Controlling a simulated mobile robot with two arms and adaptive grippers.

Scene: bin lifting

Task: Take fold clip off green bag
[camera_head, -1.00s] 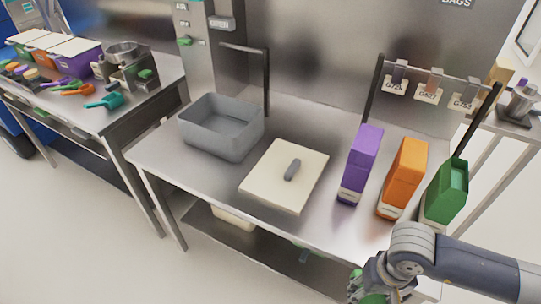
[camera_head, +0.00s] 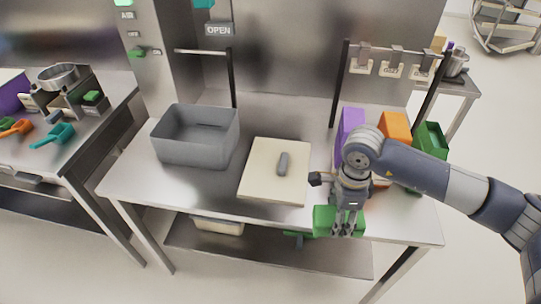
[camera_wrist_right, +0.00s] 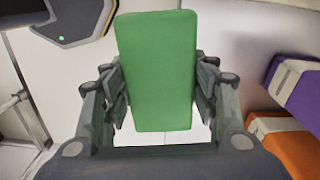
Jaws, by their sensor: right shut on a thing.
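My right gripper (camera_head: 342,221) is shut on a green block-like piece, which looks like the fold clip (camera_head: 324,219). It holds the piece in front of the table's front edge. In the right wrist view, the green fold clip (camera_wrist_right: 157,60) sits between the two fingers of the gripper (camera_wrist_right: 158,95). The green bag (camera_head: 431,140) stands at the table's right end, apart from the gripper. Its top looks open, and its lower part is partly hidden by my right arm. My left gripper is not in view.
The purple bag (camera_head: 350,125) and orange bag (camera_head: 395,126) stand left of the green bag, partly behind my right arm. A cream board (camera_head: 262,180) with a grey handle and a grey bin (camera_head: 195,153) lie farther left. A rack with hanging tags (camera_head: 392,68) stands behind the bags.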

